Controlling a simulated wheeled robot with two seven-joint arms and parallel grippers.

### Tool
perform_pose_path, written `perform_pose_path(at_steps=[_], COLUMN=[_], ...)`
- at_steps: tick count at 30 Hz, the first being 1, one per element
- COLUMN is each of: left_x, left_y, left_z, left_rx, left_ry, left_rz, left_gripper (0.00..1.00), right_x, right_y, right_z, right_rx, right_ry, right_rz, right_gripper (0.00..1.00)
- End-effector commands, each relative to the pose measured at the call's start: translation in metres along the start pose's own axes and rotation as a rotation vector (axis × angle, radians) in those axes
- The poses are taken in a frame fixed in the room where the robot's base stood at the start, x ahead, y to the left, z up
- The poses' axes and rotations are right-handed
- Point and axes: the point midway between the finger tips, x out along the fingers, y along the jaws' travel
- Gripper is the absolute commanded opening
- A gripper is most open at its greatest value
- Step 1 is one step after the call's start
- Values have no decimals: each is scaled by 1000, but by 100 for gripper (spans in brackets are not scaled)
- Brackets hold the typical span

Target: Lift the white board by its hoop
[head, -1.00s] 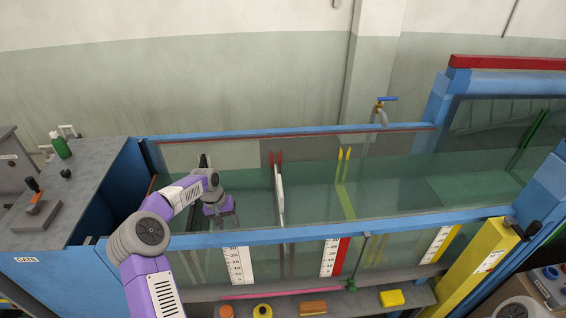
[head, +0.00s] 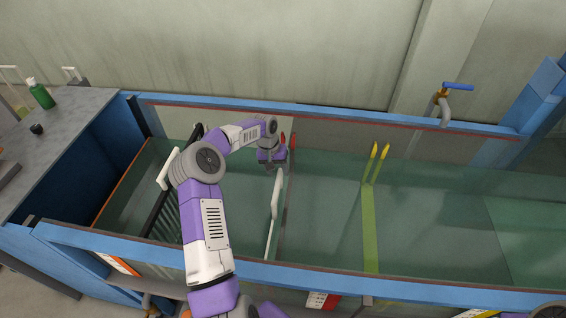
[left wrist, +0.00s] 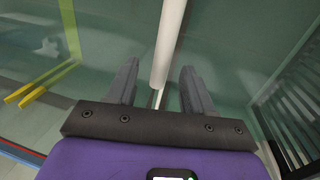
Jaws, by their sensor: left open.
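The white board (head: 269,236) stands edge-on across the glass flume, partly in the greenish water. Its white hoop (head: 277,190) rises at the top. My left gripper (head: 273,170) is over the flume at the far end of the hoop, pointing down. In the left wrist view a white bar (left wrist: 170,35), which looks like the hoop, runs between the two open fingers of my left gripper (left wrist: 158,75). I cannot tell whether either finger touches it. My right gripper is not in view.
A dark slatted rack (head: 162,215) with a white handle (head: 168,168) stands left of the board. Red posts (head: 293,140) are close beside the board, and yellow posts (head: 376,163) stand to its right. Blue rails (head: 330,278) edge the flume. A tap (head: 443,105) is behind.

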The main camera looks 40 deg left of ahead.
Motion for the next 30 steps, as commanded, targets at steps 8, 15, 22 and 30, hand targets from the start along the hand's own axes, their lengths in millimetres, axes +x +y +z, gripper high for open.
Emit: perform_pose_path(at_steps=[8,15,22,30], left_x=[43,60,61,61], left_y=[0,0,0,0], left_z=[0,0,0,0], left_rx=[-1,-1,-1,-1], left_ry=[-2,1,2,1], left_rz=[2,1,0,0], left_gripper=[52,52,52,15], right_x=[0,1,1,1], right_y=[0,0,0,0], right_z=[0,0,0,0], right_rx=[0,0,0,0], right_ry=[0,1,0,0], right_rz=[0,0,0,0], right_gripper=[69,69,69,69])
